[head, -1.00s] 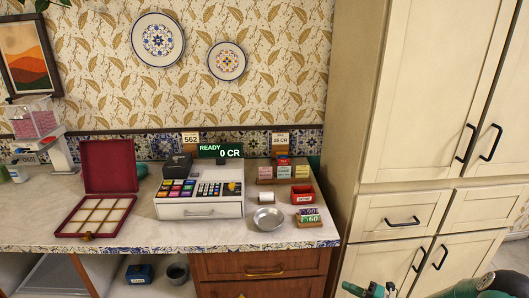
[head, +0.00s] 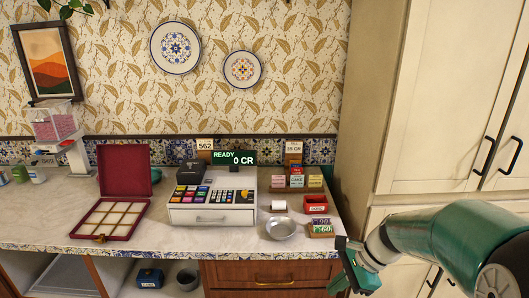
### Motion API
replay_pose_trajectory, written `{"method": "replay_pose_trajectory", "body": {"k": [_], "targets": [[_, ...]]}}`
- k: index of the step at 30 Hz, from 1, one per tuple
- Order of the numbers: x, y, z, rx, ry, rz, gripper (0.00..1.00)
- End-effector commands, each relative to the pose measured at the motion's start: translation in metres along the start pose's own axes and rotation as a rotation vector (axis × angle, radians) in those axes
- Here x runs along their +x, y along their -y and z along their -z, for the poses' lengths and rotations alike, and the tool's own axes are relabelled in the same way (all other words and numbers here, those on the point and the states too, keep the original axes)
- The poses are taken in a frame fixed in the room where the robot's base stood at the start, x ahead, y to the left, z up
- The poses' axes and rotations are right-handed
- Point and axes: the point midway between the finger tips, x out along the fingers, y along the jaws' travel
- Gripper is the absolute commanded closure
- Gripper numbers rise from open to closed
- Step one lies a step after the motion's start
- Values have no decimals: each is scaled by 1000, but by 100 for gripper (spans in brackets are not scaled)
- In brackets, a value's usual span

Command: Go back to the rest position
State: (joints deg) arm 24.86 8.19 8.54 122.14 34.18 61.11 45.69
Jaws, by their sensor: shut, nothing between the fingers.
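My gripper (head: 357,268) is in the head view at the lower right, at the end of my green arm. It is shut and empty, with its fingers near the front right corner of the counter (head: 40,220). I cannot tell how far it is from the counter edge. The gripper holds no object.
A white cash register (head: 213,205) stands mid-counter, with an open red compartment box (head: 107,217) to its left. A metal dish (head: 281,228), a red tray (head: 316,204) and small cards (head: 322,228) sit right. A tall cream cabinet (head: 440,110) stands right of the counter.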

Motion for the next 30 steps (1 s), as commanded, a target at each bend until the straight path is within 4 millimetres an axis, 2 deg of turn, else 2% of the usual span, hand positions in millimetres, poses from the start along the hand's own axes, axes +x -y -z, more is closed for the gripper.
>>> {"method": "replay_pose_trajectory", "body": {"k": [1, 6, 15, 21, 24, 30], "targets": [[-9, -7, -13, -99, -51, 1, 100], [-33, -34, -42, -423, -207, -17, 100], [-73, -83, -80, -980, -474, -62, 100], [-95, -114, -95, -1315, -643, -102, 100], [-101, -123, -98, -1428, -702, -119, 100], [-105, -130, -100, -1505, -744, -134, 100]]}}
